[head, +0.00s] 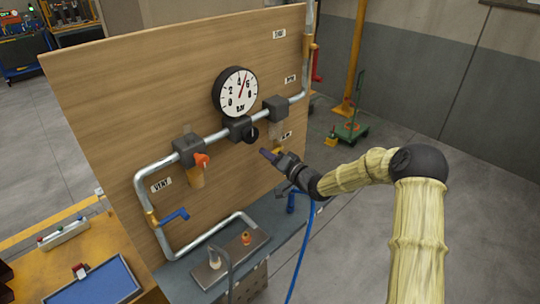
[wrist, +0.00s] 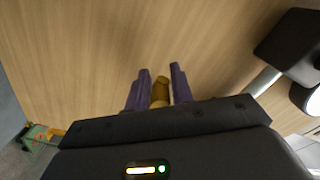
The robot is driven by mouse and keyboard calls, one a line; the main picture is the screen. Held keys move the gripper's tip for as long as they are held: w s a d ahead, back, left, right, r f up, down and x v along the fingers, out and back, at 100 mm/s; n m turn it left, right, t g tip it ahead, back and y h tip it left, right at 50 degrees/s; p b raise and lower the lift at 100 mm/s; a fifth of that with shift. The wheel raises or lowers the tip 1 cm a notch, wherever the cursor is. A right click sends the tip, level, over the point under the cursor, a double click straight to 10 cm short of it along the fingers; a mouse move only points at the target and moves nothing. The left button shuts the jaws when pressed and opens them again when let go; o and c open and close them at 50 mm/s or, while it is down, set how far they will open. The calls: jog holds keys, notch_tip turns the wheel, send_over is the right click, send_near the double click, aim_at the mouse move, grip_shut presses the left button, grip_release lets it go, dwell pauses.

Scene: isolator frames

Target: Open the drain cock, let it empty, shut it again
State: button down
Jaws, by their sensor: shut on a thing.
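My gripper (head: 267,154) is at the right part of the upright wooden panel, below the right-hand dark block (head: 276,109). In the wrist view its purple fingers (wrist: 161,72) stand on both sides of a brass-yellow cock piece (wrist: 160,92) and are shut on it. In the head view only a bit of yellow (head: 278,150) shows beside the fingers. I cannot tell the angle of its handle, or whether anything flows from it. The round gauge (head: 235,92) above has its needle pointing up, slightly right, between 4 and 6.
An orange bowl with a red-orange knob (head: 201,160) hangs on the left of the pipe. A blue lever (head: 175,215) sits lower left. A tray (head: 230,262) stands at the panel's foot. A blue hose (head: 302,250) hangs below my arm. The floor to the right is mostly open.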

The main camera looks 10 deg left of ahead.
jog(key=shift+w+r+m, duration=0.15)
jog(key=shift+r+m, duration=0.15)
jog(key=shift+r, duration=0.3)
jog(key=c, duration=1.4)
grip_release()
jog(key=shift+d, duration=0.1)
jog(key=shift+o, duration=0.2)
jog(key=shift+f, duration=0.2)
jog(key=shift+f, duration=0.1)
jog(key=shift+s+d, duration=0.2)
jog(key=b+v, duration=0.3)
jog(key=v, duration=1.4)
